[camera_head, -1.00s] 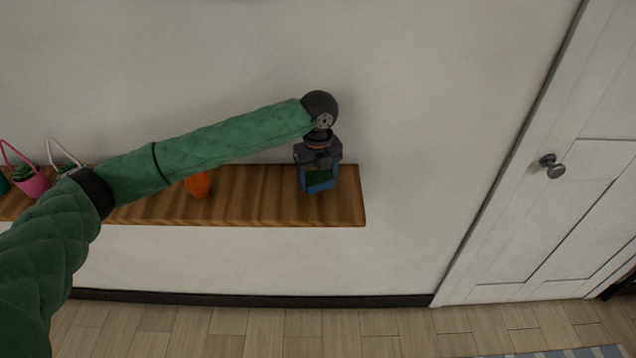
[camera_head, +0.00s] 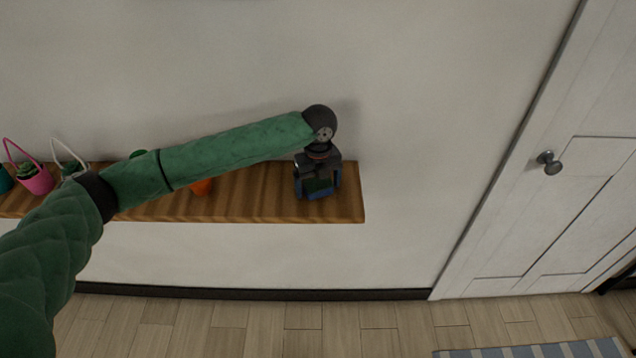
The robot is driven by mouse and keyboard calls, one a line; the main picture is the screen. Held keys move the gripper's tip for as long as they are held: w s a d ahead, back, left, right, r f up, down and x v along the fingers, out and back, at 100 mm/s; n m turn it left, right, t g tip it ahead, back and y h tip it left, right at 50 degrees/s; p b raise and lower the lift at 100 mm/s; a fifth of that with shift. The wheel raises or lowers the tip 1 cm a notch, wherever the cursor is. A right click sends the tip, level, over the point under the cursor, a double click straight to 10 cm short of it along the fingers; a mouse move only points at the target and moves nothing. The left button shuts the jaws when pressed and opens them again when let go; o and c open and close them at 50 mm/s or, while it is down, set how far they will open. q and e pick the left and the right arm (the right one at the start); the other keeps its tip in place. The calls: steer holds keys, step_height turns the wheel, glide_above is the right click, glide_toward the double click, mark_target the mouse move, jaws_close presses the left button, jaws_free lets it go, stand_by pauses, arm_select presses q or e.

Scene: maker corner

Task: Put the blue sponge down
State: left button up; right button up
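The blue sponge (camera_head: 319,194), with a dark green face on top, is low at the right end of the wooden shelf (camera_head: 250,208). My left gripper (camera_head: 318,184) points down over it, with a finger on each side of the sponge. The sponge looks to be at the shelf top, but its underside is hidden. The view is too small and dark to tell whether the fingers press on it or stand just clear. My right gripper is not in view.
An orange object (camera_head: 203,187) sits on the shelf, partly behind my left arm. A pink pot (camera_head: 38,182) and a white-handled pot stand at the left. The shelf between the orange object and the sponge is clear. A white door (camera_head: 560,210) is at the right.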

mark_target(318, 182)
arm_select(q)
steer(key=shift+r, duration=0.1)
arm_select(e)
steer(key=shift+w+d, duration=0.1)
arm_select(q)
steer(key=shift+r, duration=0.15)
steer(key=shift+r+b, duration=0.3)
steer(key=shift+b, duration=0.1)
step_height(318, 182, up, 11)
steer(key=b, duration=0.4)
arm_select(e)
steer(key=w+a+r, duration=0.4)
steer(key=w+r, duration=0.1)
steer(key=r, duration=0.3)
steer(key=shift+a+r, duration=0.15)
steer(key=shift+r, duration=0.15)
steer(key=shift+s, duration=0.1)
